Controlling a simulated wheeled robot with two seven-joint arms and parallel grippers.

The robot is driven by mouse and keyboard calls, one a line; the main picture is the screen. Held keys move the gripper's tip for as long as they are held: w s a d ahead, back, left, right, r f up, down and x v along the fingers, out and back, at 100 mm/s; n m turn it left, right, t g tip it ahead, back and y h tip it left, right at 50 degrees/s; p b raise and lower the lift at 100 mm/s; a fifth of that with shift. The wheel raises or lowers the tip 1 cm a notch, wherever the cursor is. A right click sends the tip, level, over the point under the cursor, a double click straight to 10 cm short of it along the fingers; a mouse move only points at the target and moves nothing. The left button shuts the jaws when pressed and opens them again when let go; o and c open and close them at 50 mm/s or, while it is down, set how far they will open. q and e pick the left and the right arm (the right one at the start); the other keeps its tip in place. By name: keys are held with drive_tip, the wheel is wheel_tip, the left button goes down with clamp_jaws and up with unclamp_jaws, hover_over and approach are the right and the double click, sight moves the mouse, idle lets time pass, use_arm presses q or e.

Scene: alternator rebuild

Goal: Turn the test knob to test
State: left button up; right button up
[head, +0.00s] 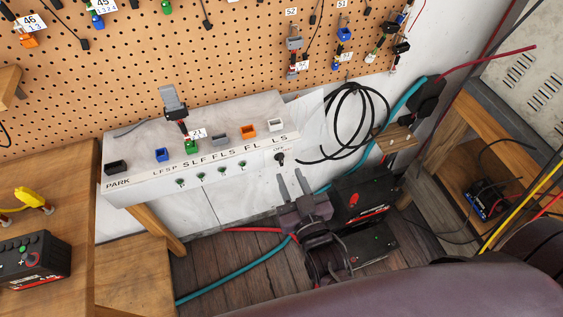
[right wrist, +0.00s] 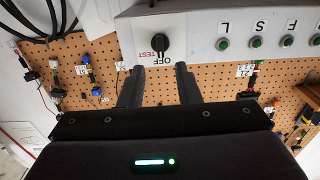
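The test knob (head: 280,158) is a small black knob on the front face of the white test panel (head: 235,180), near its right end. In the right wrist view the knob (right wrist: 161,43) appears with an OFF label and a red TEST label beside it. I cannot clearly tell which label it points to. My right gripper (head: 293,182) is open and empty, just below and in front of the knob in the head view. In the right wrist view its fingers (right wrist: 159,80) are spread, with the knob beyond their tips and apart from them. My left gripper is not in view.
Several green buttons (head: 202,177) line the panel front left of the knob. Colored sockets and a grey connector (head: 174,100) sit on top. Black cable loops (head: 350,115) hang to the right. A black battery (head: 363,195) and teal hose (head: 240,270) lie below.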

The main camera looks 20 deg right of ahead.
sight(282, 161)
drive_tip(key=w, duration=0.5)
drive_tip(key=shift+w+a+p, duration=0.15)
drive_tip(key=shift+p, duration=0.15)
clamp_jaws()
